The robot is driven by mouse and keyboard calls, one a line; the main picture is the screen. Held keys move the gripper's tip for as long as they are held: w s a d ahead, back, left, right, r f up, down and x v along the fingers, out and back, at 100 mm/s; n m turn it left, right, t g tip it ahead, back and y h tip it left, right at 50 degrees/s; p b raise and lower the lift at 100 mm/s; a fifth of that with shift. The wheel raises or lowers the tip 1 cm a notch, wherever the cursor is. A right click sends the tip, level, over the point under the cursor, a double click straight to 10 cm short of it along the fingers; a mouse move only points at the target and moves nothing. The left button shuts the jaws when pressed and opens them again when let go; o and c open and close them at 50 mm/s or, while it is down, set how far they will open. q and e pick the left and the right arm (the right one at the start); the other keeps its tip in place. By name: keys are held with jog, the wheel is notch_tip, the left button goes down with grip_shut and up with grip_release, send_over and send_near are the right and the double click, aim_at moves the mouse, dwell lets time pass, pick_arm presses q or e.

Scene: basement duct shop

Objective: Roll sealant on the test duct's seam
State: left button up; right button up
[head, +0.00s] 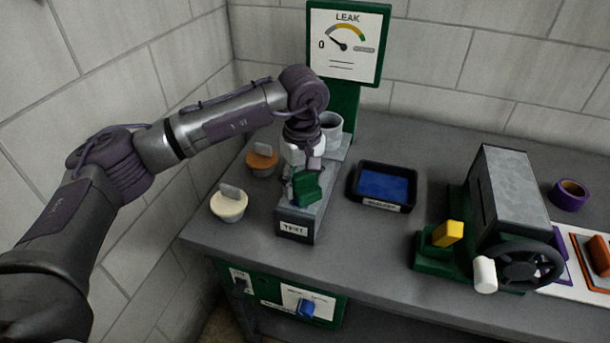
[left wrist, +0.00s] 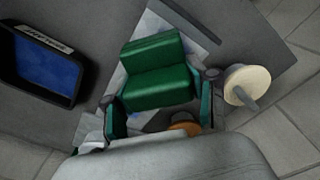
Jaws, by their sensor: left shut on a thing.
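The grey test duct (head: 312,215), labelled TEST, lies on the bench below the leak gauge. My left gripper (head: 304,178) points down over it, shut on a green stepped block (head: 307,190). The green block also fills the middle of the left wrist view (left wrist: 157,75), between the two fingers. I cannot tell whether it touches the duct's top. The seam is hidden under the block and gripper. A black tray (head: 383,206) with a blue surface inside stands right of the duct; it also shows at the left of the left wrist view (left wrist: 38,88). My right gripper is not in view.
A cream-topped plug (head: 229,206) and an orange one (head: 262,161) stand left of the duct. The leak gauge (head: 345,45) rises behind. A machine with a black handwheel (head: 527,266) and a purple tape roll (head: 570,195) stand right. Bench between tray and machine is clear.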

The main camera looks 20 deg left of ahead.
aim_at(297, 195)
pick_arm(q)
jog(key=shift+s+a+b, duration=0.1)
jog(key=shift+s+b, duration=0.2)
jog(key=shift+s, duration=1.6)
jog(key=shift+w+r+p, duration=0.1)
jog(key=shift+r+p, duration=0.3)
jog(key=shift+r, duration=0.5)
jog(key=shift+r+p, duration=0.8)
jog(key=shift+r, duration=1.4)
jog(key=shift+r, duration=0.1)
jog(key=shift+r+p, duration=0.5)
jog(key=shift+r, duration=0.9)
jog(key=shift+f, duration=0.1)
